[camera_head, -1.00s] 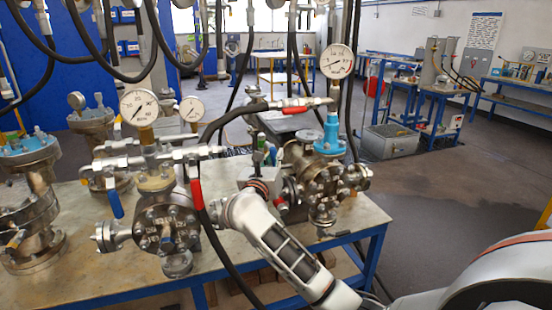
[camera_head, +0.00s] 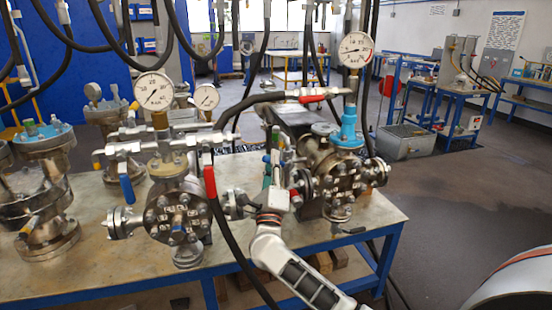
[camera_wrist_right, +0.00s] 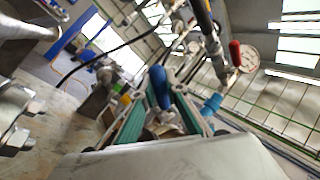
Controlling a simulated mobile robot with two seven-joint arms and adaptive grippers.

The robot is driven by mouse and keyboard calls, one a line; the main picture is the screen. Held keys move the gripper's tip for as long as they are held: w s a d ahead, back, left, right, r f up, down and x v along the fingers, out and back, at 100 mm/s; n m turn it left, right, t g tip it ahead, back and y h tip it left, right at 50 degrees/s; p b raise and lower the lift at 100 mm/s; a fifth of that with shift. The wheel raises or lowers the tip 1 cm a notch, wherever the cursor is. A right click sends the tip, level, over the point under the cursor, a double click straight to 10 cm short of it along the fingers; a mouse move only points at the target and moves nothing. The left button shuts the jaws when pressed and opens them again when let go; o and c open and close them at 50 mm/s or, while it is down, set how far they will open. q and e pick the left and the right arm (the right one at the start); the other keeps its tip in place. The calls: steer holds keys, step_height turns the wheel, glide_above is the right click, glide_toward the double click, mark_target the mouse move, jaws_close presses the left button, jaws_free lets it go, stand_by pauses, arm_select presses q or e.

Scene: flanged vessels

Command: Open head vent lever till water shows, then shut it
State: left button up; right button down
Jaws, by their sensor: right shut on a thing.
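My right gripper (camera_head: 272,160) stands between the two flanged vessels on the bench. In the right wrist view its green-padded fingers (camera_wrist_right: 158,112) are shut around a blue lever handle (camera_wrist_right: 159,88). The left vessel (camera_head: 178,215) carries a hanging blue lever (camera_head: 126,188) and a red lever (camera_head: 209,180). I see no clear water at an outlet. My left gripper is not in view.
More flanged vessels (camera_head: 45,190) stand at the left of the metal-topped bench (camera_head: 110,268). Black hoses (camera_head: 232,245) hang across the front and above. The bench's right front corner is clear. The floor has a darker patch (camera_head: 465,215) at the right.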

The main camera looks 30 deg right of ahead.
steer(key=f+n+t+y, duration=0.1)
steer(key=n+y, duration=0.1)
steer(key=n, duration=0.1)
steer(key=f+n+t+y, duration=0.1)
steer(key=n, duration=0.2)
steer(key=f+n+t+y, duration=0.1)
steer(key=n+t+y, duration=0.1)
steer(key=n, duration=0.1)
steer(key=shift+w+a+f+y, duration=0.1)
steer(key=shift+a+f+y, duration=0.1)
steer(key=shift+a+y, duration=0.15)
steer(key=shift+a+n, duration=0.1)
steer(key=shift+n, duration=0.3)
steer(key=c, duration=2)
jaws_free()
steer(key=v, duration=1.2)
